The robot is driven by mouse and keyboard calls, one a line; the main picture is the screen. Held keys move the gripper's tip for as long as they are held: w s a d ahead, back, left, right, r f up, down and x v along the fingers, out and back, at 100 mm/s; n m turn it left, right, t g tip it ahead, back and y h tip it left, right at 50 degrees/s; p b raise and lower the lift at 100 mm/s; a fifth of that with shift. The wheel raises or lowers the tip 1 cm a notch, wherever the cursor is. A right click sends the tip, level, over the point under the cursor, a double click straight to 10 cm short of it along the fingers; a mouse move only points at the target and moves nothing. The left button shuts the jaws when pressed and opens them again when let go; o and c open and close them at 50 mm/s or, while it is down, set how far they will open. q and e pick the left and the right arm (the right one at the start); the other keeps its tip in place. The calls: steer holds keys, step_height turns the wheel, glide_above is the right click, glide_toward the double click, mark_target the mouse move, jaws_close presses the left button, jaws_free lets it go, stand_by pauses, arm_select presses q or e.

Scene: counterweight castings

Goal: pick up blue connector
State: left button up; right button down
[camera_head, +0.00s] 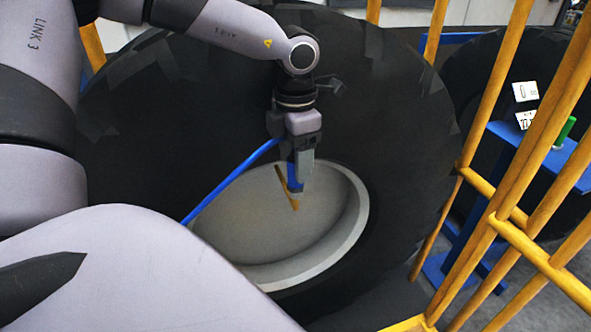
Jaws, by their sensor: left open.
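My left gripper (296,187) points down in front of the pale dished hub of a large black tyre. It is open. A small blue piece (292,172), which may be the blue connector, shows right at the fingers; I cannot tell whether it is between them or behind them. A thin brown-yellow strip (286,186) slants beside the fingertips. A blue hose-like line (230,180) runs from the lower left up to the gripper's left side. Whether it joins the blue piece is hidden. My right gripper is not in view.
The large black tyre (170,120) with its pale hub (330,232) fills the middle. A yellow railing (500,190) stands close on the right. Behind it are a blue stand (530,150) with a green cylinder (565,130), white number tags (525,91) and another tyre (465,80).

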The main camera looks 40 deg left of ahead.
arm_select(q)
steer(key=shift+f, duration=0.85)
steer(key=c, duration=1)
steer(key=shift+r, duration=0.1)
steer(key=shift+c, duration=0.2)
